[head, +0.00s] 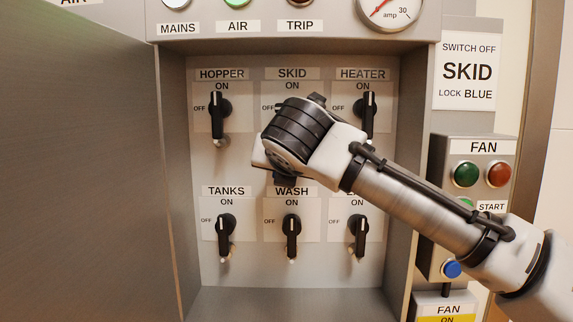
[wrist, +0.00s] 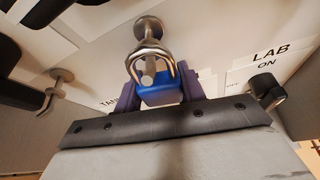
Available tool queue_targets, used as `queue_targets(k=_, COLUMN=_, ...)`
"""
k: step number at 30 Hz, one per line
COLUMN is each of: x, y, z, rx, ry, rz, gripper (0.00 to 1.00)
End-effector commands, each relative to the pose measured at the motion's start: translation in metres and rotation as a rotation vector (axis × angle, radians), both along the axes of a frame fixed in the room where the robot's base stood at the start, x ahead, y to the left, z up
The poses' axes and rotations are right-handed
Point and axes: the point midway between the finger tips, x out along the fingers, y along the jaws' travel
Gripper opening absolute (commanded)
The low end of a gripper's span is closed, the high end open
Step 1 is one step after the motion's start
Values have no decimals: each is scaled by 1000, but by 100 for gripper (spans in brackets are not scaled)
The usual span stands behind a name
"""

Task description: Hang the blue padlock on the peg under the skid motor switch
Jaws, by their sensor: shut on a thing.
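The blue padlock (wrist: 160,92) is held between the purple fingers of my gripper (wrist: 160,97), its metal shackle (wrist: 133,62) pointing up in the wrist view. A metal peg with a round flange (wrist: 149,27) stands out from the panel there. The peg's end shows inside the shackle's loop, so the shackle appears to be around the peg; whether it rests on it I cannot tell. In the head view my gripper (head: 284,180) is below the SKID label (head: 292,73); my wrist covers most of the skid switch and its peg, and hides the padlock.
The hopper switch (head: 218,112), heater switch (head: 369,112) and lower switches, such as the wash switch (head: 292,232), surround my gripper. Another peg (wrist: 60,76) shows left in the wrist view. A grey door (head: 85,170) stands left; the fan box (head: 480,150) is right.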

Motion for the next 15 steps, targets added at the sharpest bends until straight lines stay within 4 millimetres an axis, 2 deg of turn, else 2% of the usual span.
queue_targets(k=11, x=0, y=0, z=0, rx=0, ry=-1, rz=0, gripper=16)
queue_targets(k=12, x=0, y=0, z=0, rx=0, ry=-1, rz=0, gripper=45)
queue_targets(k=15, x=0, y=0, z=0, rx=0, ry=-1, rz=0, gripper=58)
